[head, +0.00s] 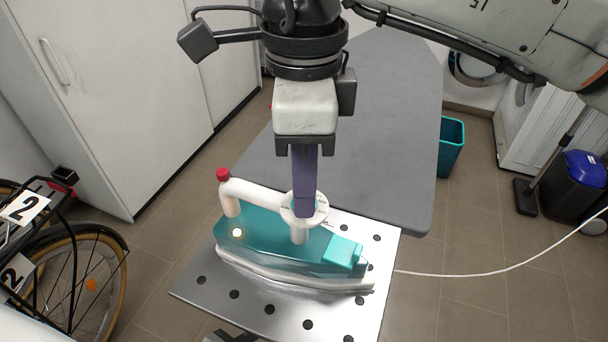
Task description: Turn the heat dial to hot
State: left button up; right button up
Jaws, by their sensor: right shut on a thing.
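A teal and white iron (262,240) rests on a metal plate with dark holes (215,283). It has a white handle with a red cap at the left and a lit round spot on its teal side. The heat dial (288,212) is a pale round disc with small marks on top of the iron. My right gripper (305,207) points straight down from above and is shut on the heat dial. Its purple fingers hide the dial's middle, and I cannot read the dial's setting. My left gripper is not in view.
A grey ironing board (385,130) extends behind the plate. A white cord (480,273) runs off to the right. A teal bin (451,150) and a black bin with a blue lid (582,170) stand at the right. A bicycle (75,265) stands at the left by white cabinets (120,80).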

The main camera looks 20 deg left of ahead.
jog(key=n, duration=0.4)
jog(key=shift+n, duration=0.3)
jog(key=n+p, duration=0.1)
jog(key=n, duration=0.3)
jog(key=shift+r+n, duration=0.1)
jog(key=shift+n, duration=0.2)
jog(key=n, duration=0.4)
jog(key=shift+n, duration=0.3)
jog(key=n, duration=0.4)
jog(key=shift+n+p, duration=0.4)
jog(key=o, duration=1.1)
jog(key=shift+c, duration=0.2)
notch_tip(320, 180, up, 10)
